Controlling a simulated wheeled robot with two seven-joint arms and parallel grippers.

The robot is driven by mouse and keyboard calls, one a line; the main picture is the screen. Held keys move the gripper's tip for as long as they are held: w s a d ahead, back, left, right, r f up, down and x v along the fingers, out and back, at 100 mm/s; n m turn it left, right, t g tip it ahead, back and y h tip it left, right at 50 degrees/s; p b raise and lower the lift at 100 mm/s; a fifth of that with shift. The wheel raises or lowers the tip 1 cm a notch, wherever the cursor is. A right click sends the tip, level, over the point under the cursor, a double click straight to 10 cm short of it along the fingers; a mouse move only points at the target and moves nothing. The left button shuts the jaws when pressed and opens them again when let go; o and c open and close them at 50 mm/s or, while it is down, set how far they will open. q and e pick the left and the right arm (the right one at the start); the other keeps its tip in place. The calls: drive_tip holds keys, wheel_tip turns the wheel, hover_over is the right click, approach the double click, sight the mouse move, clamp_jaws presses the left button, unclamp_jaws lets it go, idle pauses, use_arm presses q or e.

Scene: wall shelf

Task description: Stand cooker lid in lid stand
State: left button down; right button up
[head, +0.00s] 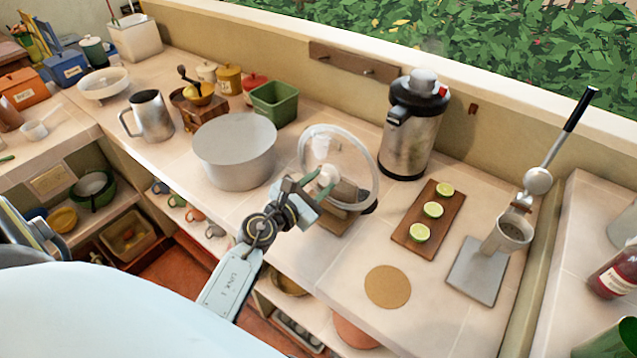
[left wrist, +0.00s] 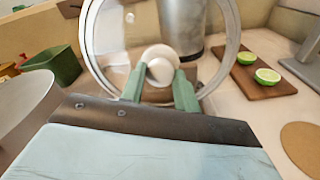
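The cooker lid (head: 322,150) is clear glass with a pale rim and a round white knob. It is held near upright, slightly tilted, and fills the upper middle of the left wrist view (left wrist: 117,40). My left gripper (head: 312,186) has its green fingers on both sides of the knob, and it also shows in the left wrist view (left wrist: 160,88). The brown lid stand (head: 342,215) is on the counter just below the lid, partly hidden by the lid and gripper. Whether the lid's lower rim rests in it I cannot tell. My right gripper is not in view.
A grey pot (head: 237,160) stands left of the lid. A steel urn (head: 410,130) is close behind it on the right. A board (head: 412,238) with lime halves, a round cork mat (head: 387,287) and a juicer press (head: 477,270) occupy the right counter.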

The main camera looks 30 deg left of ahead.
use_arm(q)
drive_tip(key=c, duration=1.1)
unclamp_jaws()
drive_tip(key=shift+o, duration=0.8)
drive_tip(key=shift+f, duration=0.1)
drive_tip(key=shift+s, duration=0.1)
drive_tip(key=s+a+r+b, duration=0.1)
drive_tip(key=s+b, duration=0.1)
drive_tip(key=s, duration=1.1)
drive_tip(key=shift+a+r, duration=0.15)
drive_tip(key=shift+r, duration=0.1)
